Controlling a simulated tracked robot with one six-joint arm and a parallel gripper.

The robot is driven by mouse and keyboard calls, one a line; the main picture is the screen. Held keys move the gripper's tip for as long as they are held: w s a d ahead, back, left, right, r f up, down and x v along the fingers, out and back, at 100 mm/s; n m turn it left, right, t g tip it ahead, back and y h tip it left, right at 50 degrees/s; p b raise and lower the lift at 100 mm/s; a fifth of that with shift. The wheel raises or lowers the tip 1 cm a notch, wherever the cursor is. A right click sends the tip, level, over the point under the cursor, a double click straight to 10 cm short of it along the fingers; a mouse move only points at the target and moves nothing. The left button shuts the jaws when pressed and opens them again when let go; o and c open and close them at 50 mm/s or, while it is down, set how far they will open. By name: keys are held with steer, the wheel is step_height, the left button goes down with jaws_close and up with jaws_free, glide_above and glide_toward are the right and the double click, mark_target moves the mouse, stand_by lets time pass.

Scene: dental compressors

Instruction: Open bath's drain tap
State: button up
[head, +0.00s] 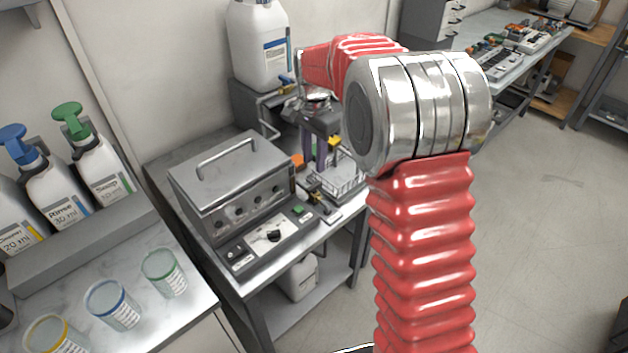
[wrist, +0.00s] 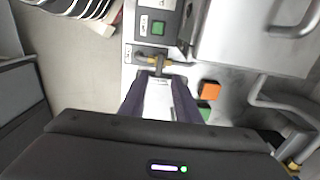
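The bath (head: 235,180) is a metal box with a closed, handled lid on a bench in the head view. Its front panel has a dark knob and a green button (head: 298,210), which also shows in the wrist view (wrist: 158,28). The drain tap (head: 315,197), grey with yellow parts, is at the panel's right end. In the wrist view the tap (wrist: 153,63) is just beyond my fingertips. My gripper (wrist: 160,84) points down with its dark fingers apart and nothing held between them. Whether the fingers touch the tap I cannot tell.
An orange block (wrist: 209,90) and a green block lie right of my fingers in the wrist view. A wire rack (head: 342,181) stands close by. A white jug (head: 258,45) stands behind. Pump bottles and cups (head: 113,305) are on the left counter. The floor at right is clear.

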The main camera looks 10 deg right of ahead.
mark_target(314, 185)
step_height(314, 185, down, 9)
steer(key=shift+r, duration=0.15)
steer(key=shift+c, duration=0.5)
jaws_close()
